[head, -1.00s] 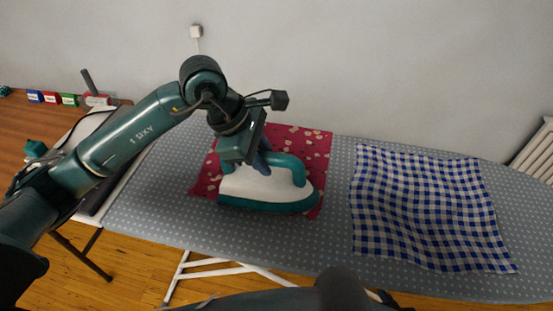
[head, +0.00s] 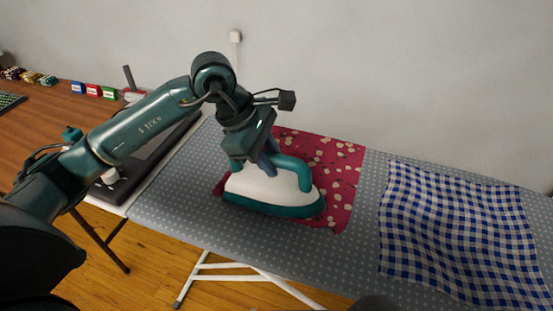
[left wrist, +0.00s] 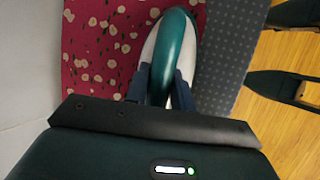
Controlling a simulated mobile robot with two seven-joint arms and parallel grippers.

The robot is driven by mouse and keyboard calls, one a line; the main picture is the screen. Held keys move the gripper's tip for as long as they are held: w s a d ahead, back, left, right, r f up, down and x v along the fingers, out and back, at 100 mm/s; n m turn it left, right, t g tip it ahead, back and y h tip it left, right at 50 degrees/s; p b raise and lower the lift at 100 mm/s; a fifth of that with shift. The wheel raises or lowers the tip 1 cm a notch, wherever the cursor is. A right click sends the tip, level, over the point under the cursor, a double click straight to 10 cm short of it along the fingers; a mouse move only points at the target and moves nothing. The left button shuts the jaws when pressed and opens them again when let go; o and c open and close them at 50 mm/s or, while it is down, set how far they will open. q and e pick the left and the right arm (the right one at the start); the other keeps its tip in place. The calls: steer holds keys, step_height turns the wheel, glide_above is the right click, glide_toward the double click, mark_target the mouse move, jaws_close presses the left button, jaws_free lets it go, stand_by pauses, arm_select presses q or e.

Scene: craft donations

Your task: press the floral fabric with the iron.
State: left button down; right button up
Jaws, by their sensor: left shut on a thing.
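The iron (head: 262,190) has a white body with a teal handle and teal base. It sits level on or just over the floral fabric; the gap, if any, cannot be told. The floral fabric (head: 342,165) is dark red with cream flowers and lies flat on the ironing board. It also shows in the left wrist view (left wrist: 100,50), left of the iron. My left gripper (head: 268,162) is shut on the iron's handle (left wrist: 172,55) from above. The iron hides the near-left part of the fabric. My right gripper is not seen.
The grey dotted ironing board (head: 170,205) carries a blue-and-white checked cloth (head: 455,230) to the right. A brown table (head: 40,125) with small coloured boxes stands at the left. A wall closes the back. Grey board is bare between the two cloths.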

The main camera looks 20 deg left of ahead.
arm_select(q)
steer(key=a, duration=0.2)
steer(key=a+b, duration=0.1)
steer(key=a, duration=0.1)
steer(key=shift+f, duration=0.4)
steer(key=shift+s+a+b, duration=0.1)
steer(key=shift+a+b, duration=0.5)
steer(key=shift+a, duration=0.85)
steer(key=a+b, duration=0.1)
steer(key=a, duration=0.4)
steer(key=shift+a+r+b, duration=0.2)
steer(key=shift+a+b, duration=0.05)
steer(key=shift+b, duration=0.15)
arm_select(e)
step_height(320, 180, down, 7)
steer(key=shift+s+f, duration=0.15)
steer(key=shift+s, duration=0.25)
arm_select(q)
steer(key=shift+r, duration=0.2)
step_height(320, 180, up, 12)
steer(key=p, duration=0.8)
steer(key=shift+r+p, duration=0.2)
steer(key=shift+p, duration=0.1)
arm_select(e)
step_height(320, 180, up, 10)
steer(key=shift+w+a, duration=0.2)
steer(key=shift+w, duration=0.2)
